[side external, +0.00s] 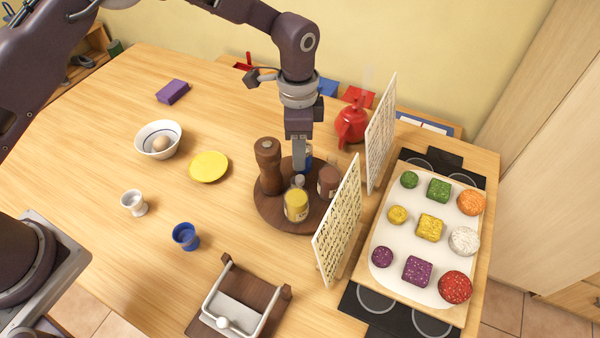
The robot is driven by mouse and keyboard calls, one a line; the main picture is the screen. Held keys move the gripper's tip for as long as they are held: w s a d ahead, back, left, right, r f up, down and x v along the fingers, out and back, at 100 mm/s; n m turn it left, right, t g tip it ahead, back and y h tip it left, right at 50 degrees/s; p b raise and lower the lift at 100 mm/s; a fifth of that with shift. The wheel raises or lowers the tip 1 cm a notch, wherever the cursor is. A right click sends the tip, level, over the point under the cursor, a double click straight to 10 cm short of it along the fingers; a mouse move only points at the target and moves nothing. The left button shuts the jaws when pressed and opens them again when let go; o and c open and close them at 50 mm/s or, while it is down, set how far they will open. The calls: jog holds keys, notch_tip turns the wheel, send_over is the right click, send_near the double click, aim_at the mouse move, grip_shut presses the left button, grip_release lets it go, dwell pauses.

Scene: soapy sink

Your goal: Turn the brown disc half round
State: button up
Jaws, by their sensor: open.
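The brown disc (274,215) is a round, dark wooden turntable on the table, right of the middle in the side external view. It bears a tall brown pepper mill (268,165), a yellow-labelled jar (296,206), a brown jar (328,182), a small white-topped item and a blue item mostly hidden behind my gripper. My gripper (299,168) points down over the disc, among the items. Its jaws are open, though the fingers overlap in this view. I cannot tell whether they touch anything.
Two upright perforated panels (338,222) (381,132) stand close to the disc's right. Beyond them a tray (392,278) of colored pieces sits on a hob. A red teapot (352,124) stands behind.

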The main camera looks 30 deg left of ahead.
aim_at(300, 175)
jog(key=f, duration=0.8)
jog(key=shift+s+d+f, duration=0.1)
jog(key=shift+s+d, duration=0.05)
jog(key=shift+d, duration=0.1)
grip_shut()
dwell(1.0)
